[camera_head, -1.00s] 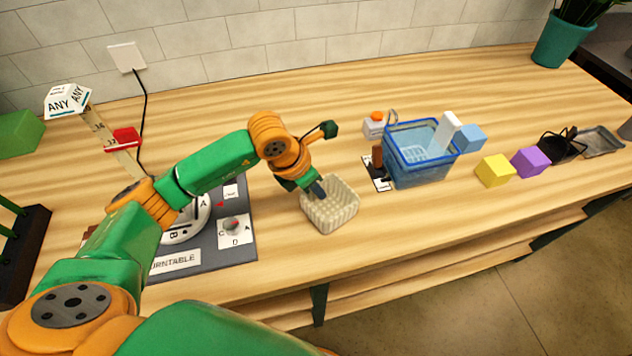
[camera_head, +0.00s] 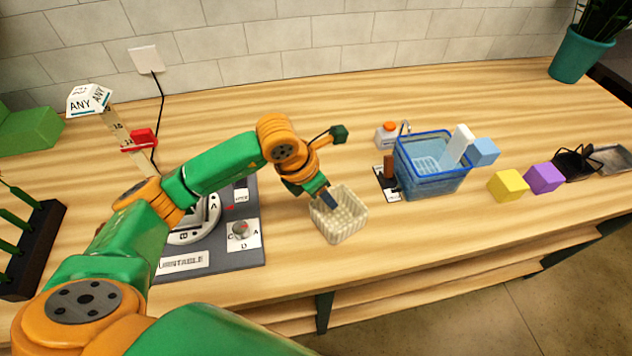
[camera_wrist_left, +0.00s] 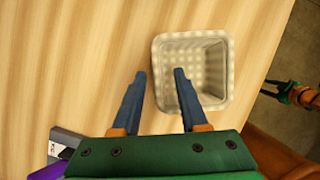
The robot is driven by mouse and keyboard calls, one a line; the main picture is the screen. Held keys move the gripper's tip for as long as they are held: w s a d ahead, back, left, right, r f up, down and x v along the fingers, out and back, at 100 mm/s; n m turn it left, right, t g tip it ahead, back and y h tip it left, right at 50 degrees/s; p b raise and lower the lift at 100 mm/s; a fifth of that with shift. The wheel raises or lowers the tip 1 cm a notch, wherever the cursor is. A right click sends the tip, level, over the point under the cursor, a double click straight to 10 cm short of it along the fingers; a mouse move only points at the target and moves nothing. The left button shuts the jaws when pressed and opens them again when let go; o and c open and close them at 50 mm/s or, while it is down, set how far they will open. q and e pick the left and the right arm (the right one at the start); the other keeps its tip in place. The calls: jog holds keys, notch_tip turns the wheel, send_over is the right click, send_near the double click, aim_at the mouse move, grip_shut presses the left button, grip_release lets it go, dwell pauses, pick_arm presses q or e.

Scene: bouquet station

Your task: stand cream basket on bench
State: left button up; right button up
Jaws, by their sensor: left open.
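The cream basket (camera_head: 345,226) stands upright on the wooden bench (camera_head: 420,245), near its front edge, with its open top up. It looks empty in the left wrist view (camera_wrist_left: 229,72). My left gripper (camera_head: 328,200) is at the basket's rim, pointing down. In the left wrist view my left gripper (camera_wrist_left: 160,75) is open: one finger lies over the basket's inside and the other outside its left wall, with the wall between them. I cannot tell whether they touch it. A small part of my right gripper (camera_wrist_left: 272,88) shows at the right edge of that view.
The turntable board (camera_head: 245,255) lies left of the basket. A blue basket (camera_head: 435,182) stands to its right, with a yellow cube (camera_head: 507,186) and a purple cube (camera_head: 545,178) beyond.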

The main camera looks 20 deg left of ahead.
pick_arm(q)
jog(key=v, duration=1)
jog(key=shift+b, duration=0.45)
jog(key=shift+s+a, duration=0.1)
